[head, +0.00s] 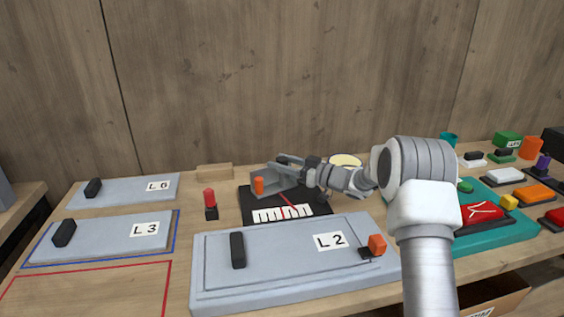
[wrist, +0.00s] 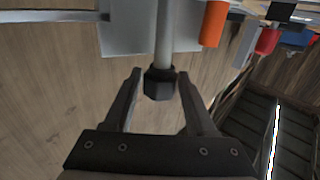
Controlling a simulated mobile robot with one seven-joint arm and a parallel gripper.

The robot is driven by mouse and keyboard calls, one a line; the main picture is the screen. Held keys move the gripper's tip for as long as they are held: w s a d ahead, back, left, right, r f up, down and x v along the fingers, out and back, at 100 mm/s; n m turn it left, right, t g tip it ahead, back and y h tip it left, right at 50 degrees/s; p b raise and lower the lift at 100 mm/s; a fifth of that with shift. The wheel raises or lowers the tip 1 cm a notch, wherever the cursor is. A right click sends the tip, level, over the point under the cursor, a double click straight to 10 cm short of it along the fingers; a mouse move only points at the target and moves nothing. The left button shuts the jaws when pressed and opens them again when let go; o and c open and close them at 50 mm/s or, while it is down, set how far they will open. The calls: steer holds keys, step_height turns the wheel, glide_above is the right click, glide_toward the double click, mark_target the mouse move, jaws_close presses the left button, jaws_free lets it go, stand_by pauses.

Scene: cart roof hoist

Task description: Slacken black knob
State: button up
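The black knob (wrist: 159,85) is a faceted block on the end of a pale grey rod (wrist: 164,35) in the wrist view. My gripper (wrist: 160,73) is open, with one finger on each side of the knob. A small gap shows between the knob and each finger, so it is not gripped. In the head view my gripper (head: 287,163) reaches to the grey bracket (head: 268,197) on the black mat. I cannot clearly make out the knob there among the dark parts around the fingers.
An orange cylinder (wrist: 213,24) stands close by the rod; it also shows in the head view (head: 258,185). The L2 panel (head: 285,262) lies in front, with a black handle (head: 238,250). A red-topped post (head: 210,204) stands left. The teal tray (head: 512,232) is at right.

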steer(key=shift+o, duration=1.1)
steer(key=p+v, duration=0.1)
steer(key=v, duration=0.6)
steer(key=shift+s+d, duration=0.15)
steer(key=shift+d, duration=0.1)
